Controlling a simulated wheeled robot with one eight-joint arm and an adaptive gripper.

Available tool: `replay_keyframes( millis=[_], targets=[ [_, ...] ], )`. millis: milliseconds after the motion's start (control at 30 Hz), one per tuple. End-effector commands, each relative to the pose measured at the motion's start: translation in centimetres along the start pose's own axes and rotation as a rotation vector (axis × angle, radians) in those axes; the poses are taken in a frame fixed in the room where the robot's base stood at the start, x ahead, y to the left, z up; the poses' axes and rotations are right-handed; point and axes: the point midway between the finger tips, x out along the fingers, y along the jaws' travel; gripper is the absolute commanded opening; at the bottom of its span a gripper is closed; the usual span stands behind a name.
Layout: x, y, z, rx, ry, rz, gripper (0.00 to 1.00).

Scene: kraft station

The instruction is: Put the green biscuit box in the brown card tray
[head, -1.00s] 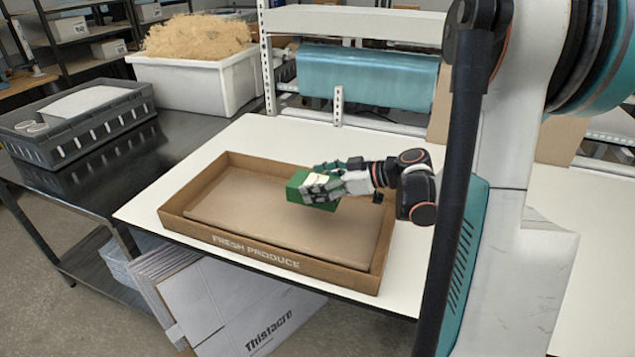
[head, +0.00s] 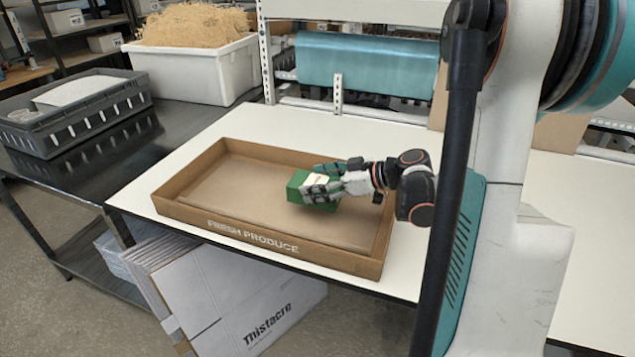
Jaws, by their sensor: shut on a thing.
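The green biscuit box (head: 297,188) is in my gripper (head: 322,188), which is shut on it from the right. The box shows over the right half of the brown card tray (head: 252,240), inside its walls in the picture. I cannot tell whether the box touches the tray floor. The gripper's fingers and palm cover part of the box. The tray is low and open-topped, has "FRESH PRODUCE" on its front wall, and lies on the white table. Nothing else shows in the tray.
A grey crate (head: 75,125) stands on the dark table at left. A white bin of shredded packing (head: 190,70) is behind it. A teal roll (head: 368,75) is on the rack behind the white table. Flat cartons (head: 235,300) lean below the table's front edge.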

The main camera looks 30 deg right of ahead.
Motion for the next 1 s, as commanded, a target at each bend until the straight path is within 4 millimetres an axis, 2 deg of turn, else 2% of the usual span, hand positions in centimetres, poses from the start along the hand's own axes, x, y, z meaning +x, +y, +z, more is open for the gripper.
replay_keyframes(
  millis=[600, 1000],
  targets=[
    [1.2, 0.0, 3.2, 0.000, 0.002, 0.000, 0.41],
    [1.2, 0.0, 3.4, 0.000, 0.002, 0.000, 0.41]
  ],
)
